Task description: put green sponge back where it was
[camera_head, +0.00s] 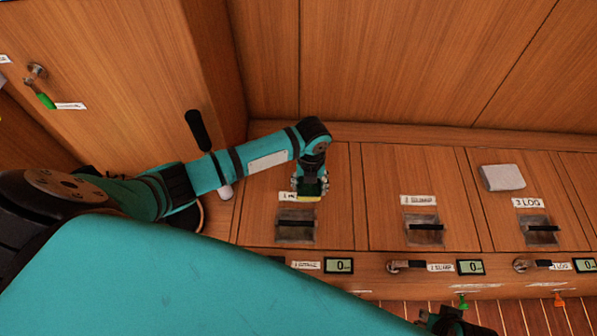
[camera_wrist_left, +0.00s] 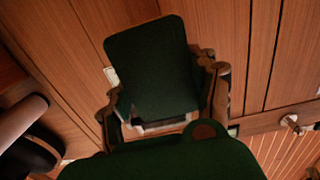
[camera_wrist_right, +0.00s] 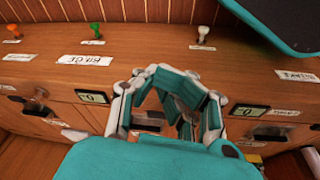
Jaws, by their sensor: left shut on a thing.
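My left gripper (camera_head: 310,190) is shut on the green sponge (camera_head: 312,196), which shows a pale yellow edge underneath. It is over the leftmost panel of the wooden counter, just beyond that panel's recessed latch. In the left wrist view the sponge (camera_wrist_left: 152,68) is a dark green block between the fingers. Whether it touches the counter I cannot tell. My right gripper (camera_wrist_right: 168,95) looks open, with nothing visible held, above the counter front. Only a little of it shows at the bottom of the head view.
A grey-white cloth or block (camera_head: 502,177) lies on the third panel, above the "3 LOG" label (camera_head: 527,203). Recessed latches (camera_head: 425,231) and small displays (camera_head: 338,266) line the counter. A black-handled lever (camera_head: 198,130) stands behind my left arm. The middle panel top is clear.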

